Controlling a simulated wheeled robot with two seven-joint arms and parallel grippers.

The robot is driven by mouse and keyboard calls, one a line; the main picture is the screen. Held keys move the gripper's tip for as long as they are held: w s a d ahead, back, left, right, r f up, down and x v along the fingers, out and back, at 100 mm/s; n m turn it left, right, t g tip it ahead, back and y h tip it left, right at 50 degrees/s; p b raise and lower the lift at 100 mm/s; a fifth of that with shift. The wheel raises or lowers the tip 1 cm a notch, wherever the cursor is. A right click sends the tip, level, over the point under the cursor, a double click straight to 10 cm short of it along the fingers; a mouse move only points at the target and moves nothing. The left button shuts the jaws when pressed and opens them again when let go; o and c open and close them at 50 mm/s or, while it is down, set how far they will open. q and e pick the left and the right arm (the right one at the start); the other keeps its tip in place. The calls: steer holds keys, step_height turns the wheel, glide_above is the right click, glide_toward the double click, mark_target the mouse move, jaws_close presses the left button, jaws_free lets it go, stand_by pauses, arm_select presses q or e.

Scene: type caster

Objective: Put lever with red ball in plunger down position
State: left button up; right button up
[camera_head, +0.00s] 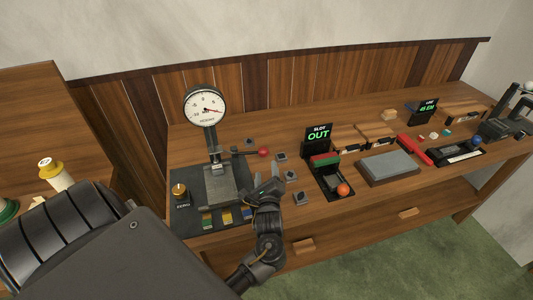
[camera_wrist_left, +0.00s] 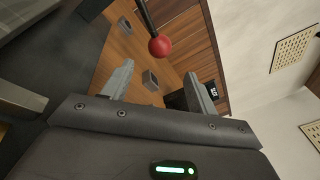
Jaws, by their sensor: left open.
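The lever's red ball (camera_head: 263,152) is at the right end of a dark rod that runs level from the dial gauge stand (camera_head: 211,140). The round white dial (camera_head: 206,107) sits on top of this stand. In the left wrist view the red ball (camera_wrist_left: 160,46) hangs beyond my left gripper (camera_wrist_left: 160,85), roughly between the lines of its two fingers and not touched by them. My left gripper (camera_head: 266,188) is open and empty, in front of and below the ball in the head view. My right gripper is not in view.
Small dark blocks (camera_head: 291,176) lie right of the gauge base. A device with an orange ball (camera_head: 344,189) and an OUT display (camera_head: 318,136) stands further right, beside a grey stone slab (camera_head: 388,166).

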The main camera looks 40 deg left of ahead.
mark_target(264, 156)
arm_select(q)
steer(key=shift+w+a+r, duration=0.15)
steer(key=shift+a+r, duration=0.1)
steer(key=shift+a, duration=0.25)
steer(key=p+x, duration=0.1)
steer(key=x, duration=0.8)
steer(key=shift+w+a+f, duration=0.2)
steer(key=shift+w+a, duration=0.05)
steer(key=shift+w, duration=0.05)
jaws_close()
steer(key=shift+d+r, duration=0.1)
